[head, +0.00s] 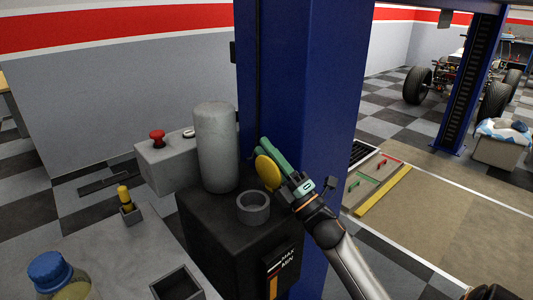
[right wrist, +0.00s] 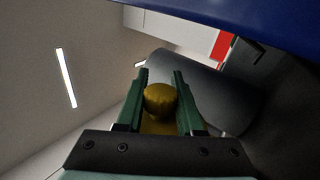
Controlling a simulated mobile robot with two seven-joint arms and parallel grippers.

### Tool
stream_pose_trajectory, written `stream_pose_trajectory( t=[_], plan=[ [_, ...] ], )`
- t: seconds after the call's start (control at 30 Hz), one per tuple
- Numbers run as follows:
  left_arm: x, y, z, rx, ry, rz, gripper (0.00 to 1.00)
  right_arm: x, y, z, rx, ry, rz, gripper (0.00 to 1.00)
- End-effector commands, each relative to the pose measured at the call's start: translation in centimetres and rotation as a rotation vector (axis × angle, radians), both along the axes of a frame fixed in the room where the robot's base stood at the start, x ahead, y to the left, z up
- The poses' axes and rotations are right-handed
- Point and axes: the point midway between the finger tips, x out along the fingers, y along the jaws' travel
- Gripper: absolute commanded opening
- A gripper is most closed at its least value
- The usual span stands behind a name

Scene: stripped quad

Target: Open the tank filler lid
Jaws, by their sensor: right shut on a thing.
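The black tank (head: 215,238) stands against the blue post, with a MAX/MIN level strip on its front. Its grey ring-shaped filler neck (head: 253,208) is uncovered on top. The yellow round lid (head: 268,173) stands steeply tilted above and behind the neck, clear of its opening. My right gripper (head: 277,160), with green fingers, is shut on the lid. In the right wrist view the lid's yellow knob (right wrist: 160,99) sits between the two fingers. Whether a hinge joins lid and tank is hidden. My left gripper is not in view.
A grey cylinder (head: 216,148) stands on the tank, left of the neck. The blue post (head: 300,90) rises close behind my right gripper. A grey box with a red button (head: 157,137) is at left. A blue-capped bottle (head: 50,272) stands at lower left.

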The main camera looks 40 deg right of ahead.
Motion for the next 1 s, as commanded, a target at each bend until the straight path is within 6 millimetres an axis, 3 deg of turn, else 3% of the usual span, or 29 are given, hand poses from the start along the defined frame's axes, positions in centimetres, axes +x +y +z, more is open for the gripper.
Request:
stream_pose_trajectory(
  t=[0.13,0.17,0.4,0.77,1.0],
  plan=[
    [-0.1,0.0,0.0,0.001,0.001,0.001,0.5,0.0,0.0,0.0,-0.001,0.0,-0.001,0.0],
    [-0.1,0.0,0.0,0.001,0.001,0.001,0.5,0.0,0.0,0.0,-0.001,0.0,-0.001,0.38],
    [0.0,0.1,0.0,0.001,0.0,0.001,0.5,0.0,0.0,0.0,-0.002,0.0,-0.001,0.65],
    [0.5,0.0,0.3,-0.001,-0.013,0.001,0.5,-0.4,-0.1,-0.4,-0.001,0.002,-0.001,0.67],
    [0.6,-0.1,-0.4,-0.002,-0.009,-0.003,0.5,-3.7,-0.6,-2.9,0.001,0.005,-0.002,0.67]
  ],
)
